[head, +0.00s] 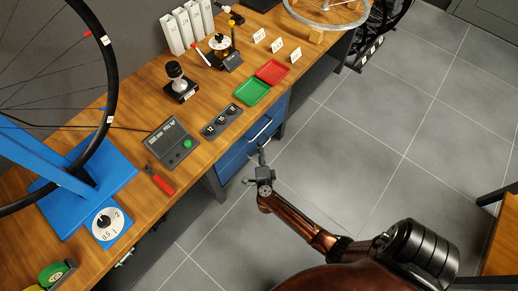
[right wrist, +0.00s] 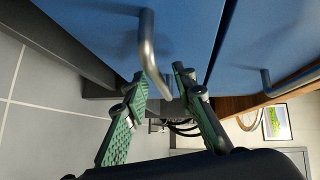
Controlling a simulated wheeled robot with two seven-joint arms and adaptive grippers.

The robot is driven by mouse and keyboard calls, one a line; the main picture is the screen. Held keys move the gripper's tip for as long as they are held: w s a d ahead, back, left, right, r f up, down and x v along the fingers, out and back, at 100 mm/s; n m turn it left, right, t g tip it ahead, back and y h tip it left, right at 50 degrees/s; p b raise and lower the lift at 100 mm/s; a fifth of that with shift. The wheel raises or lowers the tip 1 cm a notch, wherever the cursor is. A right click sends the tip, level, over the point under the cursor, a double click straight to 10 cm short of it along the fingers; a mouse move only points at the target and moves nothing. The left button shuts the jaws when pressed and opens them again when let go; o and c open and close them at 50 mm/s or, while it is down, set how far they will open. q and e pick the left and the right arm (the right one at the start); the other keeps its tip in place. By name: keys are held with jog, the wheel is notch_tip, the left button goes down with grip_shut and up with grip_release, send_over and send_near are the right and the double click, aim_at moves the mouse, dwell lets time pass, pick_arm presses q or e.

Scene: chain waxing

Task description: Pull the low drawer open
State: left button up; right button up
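The blue drawer unit (head: 233,160) sits under the wooden bench. In the right wrist view, the low drawer (right wrist: 95,25) is the blue front on the left, with a silver bar handle (right wrist: 147,38). My right gripper (head: 263,157) is in front of the drawers; it also shows in the right wrist view (right wrist: 160,78). Its two green-padded fingers are apart, one on each side of the handle's near end. I cannot tell whether either finger touches the handle. The low drawer looks closed. My left gripper is not in view.
A dark bench leg (head: 216,187) stands left of the drawers. Green (head: 252,92) and red (head: 272,72) trays lie on the bench edge above. The tiled floor (head: 370,140) in front is clear.

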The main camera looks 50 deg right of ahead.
jog(key=shift+w, duration=0.1)
grip_shut()
dwell(0.6)
